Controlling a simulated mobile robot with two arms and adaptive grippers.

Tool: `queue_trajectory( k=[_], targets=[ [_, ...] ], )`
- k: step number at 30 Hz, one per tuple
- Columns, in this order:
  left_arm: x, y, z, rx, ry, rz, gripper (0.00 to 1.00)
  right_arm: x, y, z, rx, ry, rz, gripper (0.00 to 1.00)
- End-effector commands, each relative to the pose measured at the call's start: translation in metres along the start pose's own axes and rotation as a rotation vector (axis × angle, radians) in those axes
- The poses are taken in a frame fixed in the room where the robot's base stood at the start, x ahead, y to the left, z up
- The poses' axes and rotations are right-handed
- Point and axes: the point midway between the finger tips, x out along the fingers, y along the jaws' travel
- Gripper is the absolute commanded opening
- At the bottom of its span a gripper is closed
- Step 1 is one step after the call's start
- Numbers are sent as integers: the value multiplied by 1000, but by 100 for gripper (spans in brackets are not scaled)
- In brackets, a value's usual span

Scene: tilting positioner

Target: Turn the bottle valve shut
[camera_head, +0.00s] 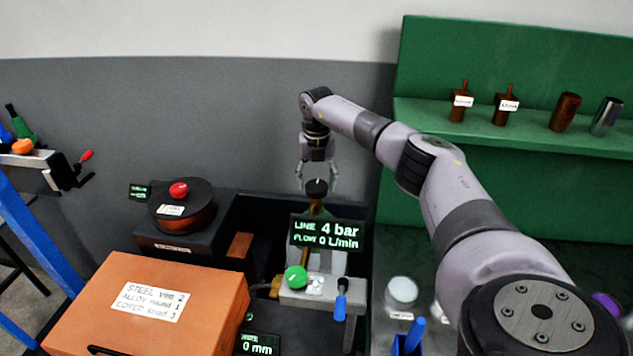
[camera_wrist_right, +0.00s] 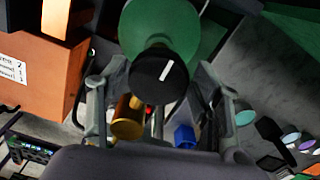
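The bottle valve's black knob (camera_head: 316,187) sits on a brass fitting behind the display reading "LINE 4 bar, FLOW 0 L/min" (camera_head: 327,233). In the right wrist view the knob (camera_wrist_right: 160,75) shows a white line mark, with the green bottle (camera_wrist_right: 185,25) behind it and a brass part (camera_wrist_right: 128,118) nearby. My right gripper (camera_head: 317,188) points down over the knob. Its fingers stand apart on both sides of the knob, with visible gaps in the wrist view (camera_wrist_right: 158,95). The display hides most of the bottle in the head view. My left gripper is not in view.
An orange box (camera_head: 215,290) stands at the front left, beside a dark round unit with a red button (camera_head: 179,190). A green ball knob (camera_head: 296,277) and blue handle (camera_head: 341,300) are below the display.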

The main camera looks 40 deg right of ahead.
Motion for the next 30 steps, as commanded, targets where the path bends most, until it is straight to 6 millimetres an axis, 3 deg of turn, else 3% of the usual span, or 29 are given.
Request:
queue_trajectory(
  k=[4,16,30],
  targets=[
    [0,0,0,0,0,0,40,2,0,-1,-2,4,-2,72],
    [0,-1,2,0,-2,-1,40,-4,0,-2,-2,6,-3,72],
    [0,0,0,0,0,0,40,-94,1,0,-2,3,-1,72]
  ],
)
